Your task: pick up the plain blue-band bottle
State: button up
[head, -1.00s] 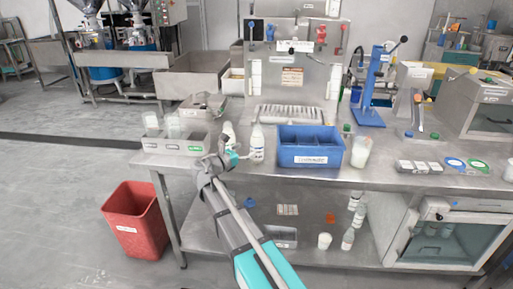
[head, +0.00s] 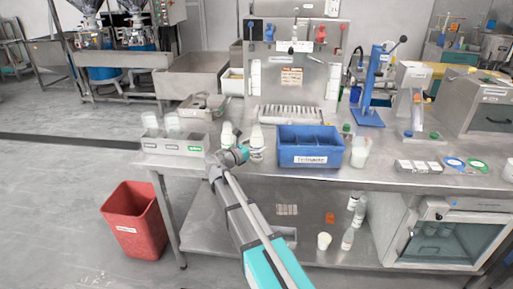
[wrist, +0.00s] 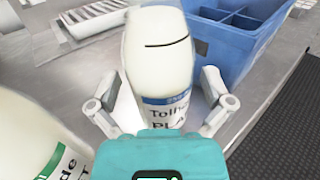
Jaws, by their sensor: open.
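A white bottle with a blue band (wrist: 166,103) stands upright on the steel bench. Its label reads in part "Tolh" and "PLA", and a thin dark curved line crosses its upper body. In the head view this bottle (head: 257,138) is just left of the blue bin. My gripper (wrist: 160,88) is open, with one finger on each side of the bottle; I cannot tell whether they touch it. In the head view my gripper (head: 243,154) is low at the bottle's front left. A second white bottle, with a green band (wrist: 52,158), stands close by on the left, partly cut off.
The blue divided bin (head: 311,160) stands close on the right. A grey tray (head: 172,147) with white-topped containers is to the left. A ribbed rack (head: 291,114) lies behind. A white cup-like container (head: 361,152) stands right of the bin. A red bin (head: 135,220) is on the floor.

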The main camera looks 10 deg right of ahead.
jog(key=shift+w+d, duration=0.25)
jog(key=shift+d, duration=0.1)
jog(key=shift+a, duration=0.1)
jog(key=c, duration=0.7)
